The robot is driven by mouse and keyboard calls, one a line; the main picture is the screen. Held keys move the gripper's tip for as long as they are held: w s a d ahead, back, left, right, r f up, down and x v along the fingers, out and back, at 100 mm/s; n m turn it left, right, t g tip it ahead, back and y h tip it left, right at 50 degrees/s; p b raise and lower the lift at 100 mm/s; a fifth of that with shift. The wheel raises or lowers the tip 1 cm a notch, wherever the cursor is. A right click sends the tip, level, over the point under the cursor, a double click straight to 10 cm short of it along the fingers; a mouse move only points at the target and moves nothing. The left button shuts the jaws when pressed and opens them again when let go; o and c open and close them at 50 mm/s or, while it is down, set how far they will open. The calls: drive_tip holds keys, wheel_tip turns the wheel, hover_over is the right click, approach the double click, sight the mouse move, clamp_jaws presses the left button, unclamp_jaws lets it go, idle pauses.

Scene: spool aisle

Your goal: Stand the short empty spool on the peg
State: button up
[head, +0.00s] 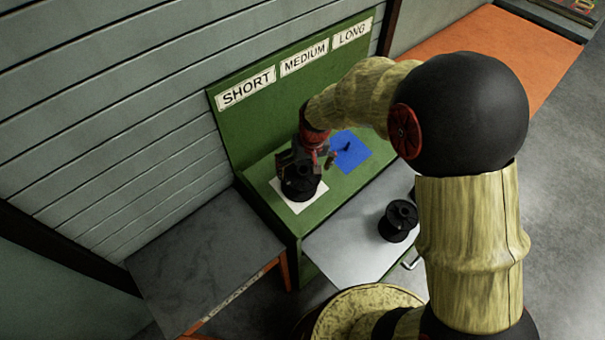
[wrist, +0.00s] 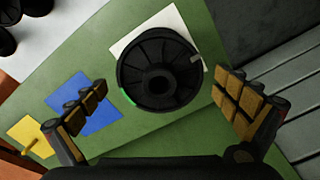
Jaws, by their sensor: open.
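A black spool (head: 301,184) stands upright on the white square (head: 282,200) of the green stand, below the SHORT sign. In the wrist view this spool (wrist: 160,72) shows end-on, with a dark centre hole; I cannot tell whether a peg is inside it. My gripper (head: 306,162) is above the spool and open. Its two fingers are spread wide on either side in the wrist view (wrist: 162,105), with gaps between them and the spool. A second black spool (head: 399,219) stands on the pale metal surface; part of a spool also shows at the wrist view's top left corner (wrist: 8,40).
The green stand (head: 243,138) has a back board with SHORT, MEDIUM and LONG signs. A blue square (head: 355,157) lies right of the white one. A yellow square with a yellow peg (wrist: 47,150) lies past it. A dark table (head: 205,262) stands left; a slatted wall is behind.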

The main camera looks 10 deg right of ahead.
drive_tip(key=r, duration=0.2)
drive_tip(key=s+r, duration=0.1)
drive_tip(key=r, duration=0.5)
drive_tip(key=shift+s+d, duration=0.15)
drive_tip(key=shift+d, duration=0.25)
